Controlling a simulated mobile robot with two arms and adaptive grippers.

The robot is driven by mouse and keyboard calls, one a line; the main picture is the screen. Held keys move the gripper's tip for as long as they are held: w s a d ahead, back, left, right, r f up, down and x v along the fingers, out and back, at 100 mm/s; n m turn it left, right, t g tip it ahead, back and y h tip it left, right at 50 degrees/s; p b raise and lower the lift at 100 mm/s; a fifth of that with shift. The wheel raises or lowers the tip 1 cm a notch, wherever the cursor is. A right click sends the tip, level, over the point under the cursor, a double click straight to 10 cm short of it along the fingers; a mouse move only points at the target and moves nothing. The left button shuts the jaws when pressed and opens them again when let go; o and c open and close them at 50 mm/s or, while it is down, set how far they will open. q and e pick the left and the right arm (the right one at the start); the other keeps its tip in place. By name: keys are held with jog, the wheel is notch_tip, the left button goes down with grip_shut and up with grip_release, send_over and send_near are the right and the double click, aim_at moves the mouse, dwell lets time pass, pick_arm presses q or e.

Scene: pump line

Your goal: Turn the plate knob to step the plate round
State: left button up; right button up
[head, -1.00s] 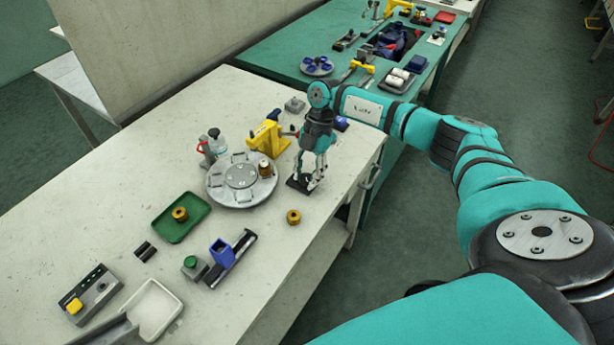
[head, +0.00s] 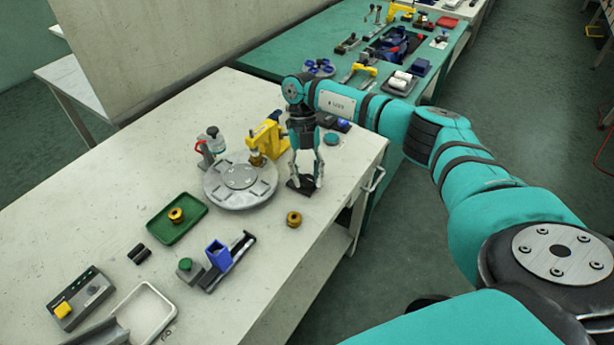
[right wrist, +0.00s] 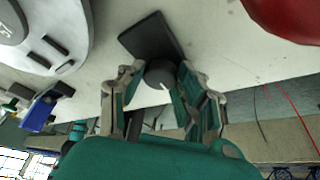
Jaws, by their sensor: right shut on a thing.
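The round grey plate (head: 228,197) stands on the white table, with several slots around its rim and a lighter disc in its middle. A brass part (head: 257,158) is at its far right edge, by the yellow press. The plate knob (right wrist: 160,74) is dark and round with a pale mark, on a dark base (right wrist: 150,36), right of the plate in the head view. My right gripper (head: 305,180) points down over that base (head: 296,188) and is shut on the knob, one finger on each side in the right wrist view. My left gripper is not in view.
The yellow press (head: 266,136) stands close behind the plate, and a red clamp stand (head: 206,150) is at its far left. A brass part (head: 294,219) lies in front of the knob base. A green tray (head: 160,231) and blue holder (head: 218,255) are nearer.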

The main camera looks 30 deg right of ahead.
jog(key=shift+r, duration=0.1)
dwell(0.5)
jog(key=o, duration=1.1)
jog(key=v, duration=1.2)
jog(key=shift+s, duration=0.1)
